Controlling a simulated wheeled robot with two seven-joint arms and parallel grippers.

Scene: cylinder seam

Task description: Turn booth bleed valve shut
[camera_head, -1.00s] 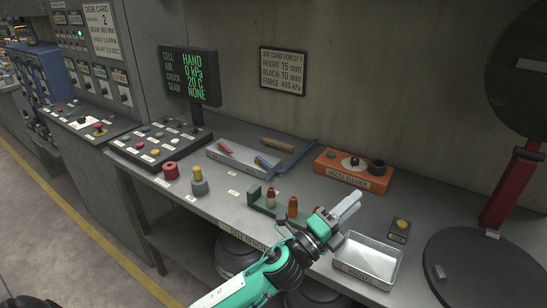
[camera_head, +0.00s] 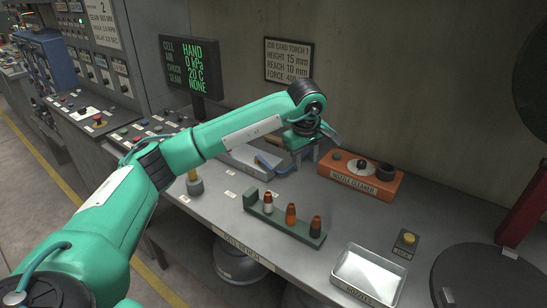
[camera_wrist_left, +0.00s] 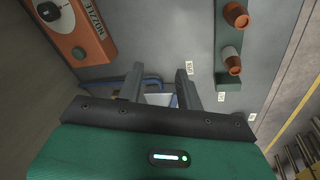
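No part in view carries a readable booth bleed valve label, so I cannot tell which one it is. A grey round fitting with a yellow top (camera_head: 195,184) stands on the bench left of the nozzle rack, partly under my left arm. My left gripper (camera_head: 315,150) is above the back of the bench, between the shallow grey tray and the orange nozzle cleaner. In the left wrist view its two fingers (camera_wrist_left: 159,72) stand apart with nothing gripped. A blue-framed tool (camera_wrist_left: 152,84) lies on the bench below and behind them. My right gripper is not in view.
The orange nozzle cleaner (camera_head: 359,182) sits right of the gripper. A green rack (camera_head: 283,221) of several nozzles is in front. A metal tray (camera_head: 367,275) and a yellow-button box (camera_head: 406,241) are at the right. A button panel (camera_head: 140,135) and display (camera_head: 188,65) are left.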

